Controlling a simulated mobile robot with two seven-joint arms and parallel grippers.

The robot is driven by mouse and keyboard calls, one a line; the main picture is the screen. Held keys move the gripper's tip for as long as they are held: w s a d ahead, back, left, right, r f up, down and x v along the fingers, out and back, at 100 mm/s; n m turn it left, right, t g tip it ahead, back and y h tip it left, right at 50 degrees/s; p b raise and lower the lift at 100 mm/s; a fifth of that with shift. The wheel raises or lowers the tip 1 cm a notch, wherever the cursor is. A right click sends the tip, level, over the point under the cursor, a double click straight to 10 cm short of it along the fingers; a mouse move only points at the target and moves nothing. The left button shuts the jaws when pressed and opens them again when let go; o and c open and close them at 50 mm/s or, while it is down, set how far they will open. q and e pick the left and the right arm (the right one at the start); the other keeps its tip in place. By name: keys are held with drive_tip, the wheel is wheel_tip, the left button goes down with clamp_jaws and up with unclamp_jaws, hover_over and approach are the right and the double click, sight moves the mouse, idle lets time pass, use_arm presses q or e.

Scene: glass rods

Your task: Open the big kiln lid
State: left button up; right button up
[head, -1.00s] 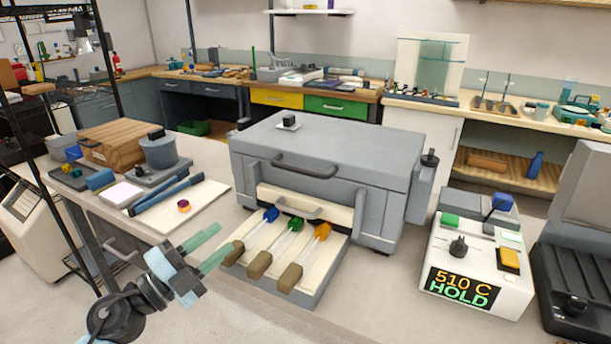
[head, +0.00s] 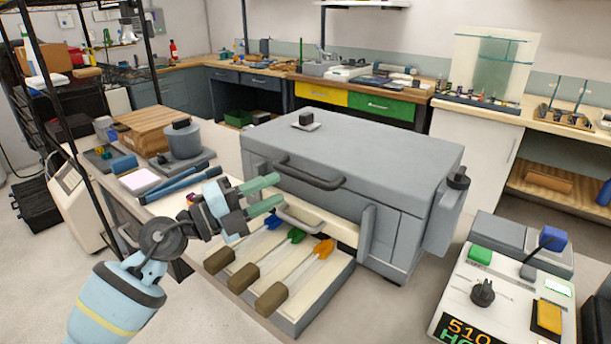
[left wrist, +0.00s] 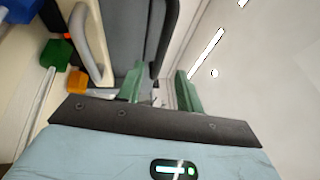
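The big kiln (head: 410,238) is a grey box with its grey lid (head: 370,140) down. A dark bar handle (head: 310,175) runs along the lid's front; a dark bar that looks like it shows in the left wrist view (left wrist: 166,38). My left gripper (head: 280,190) is open, its two green fingers apart and pointing at the kiln front. It is just below and left of the lid handle, close to the lower pale handle (head: 298,222). In the left wrist view the open fingers (left wrist: 160,88) show nothing gripped. My right gripper is out of view.
A tray (head: 318,300) with glass rods tipped blue, green and orange sits before the kiln, below my left gripper. A small dark knob on a pale plate (head: 306,121) rests on the lid. A control box (head: 500,300) stands at the right. A wooden box (head: 150,128) is at the left.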

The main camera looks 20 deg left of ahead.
sight(303, 177)
use_arm(q)
drive_tip(key=x, duration=0.7)
drive_tip(key=shift+w+d, duration=0.25)
drive_tip(key=shift+c, duration=0.2)
clamp_jaws()
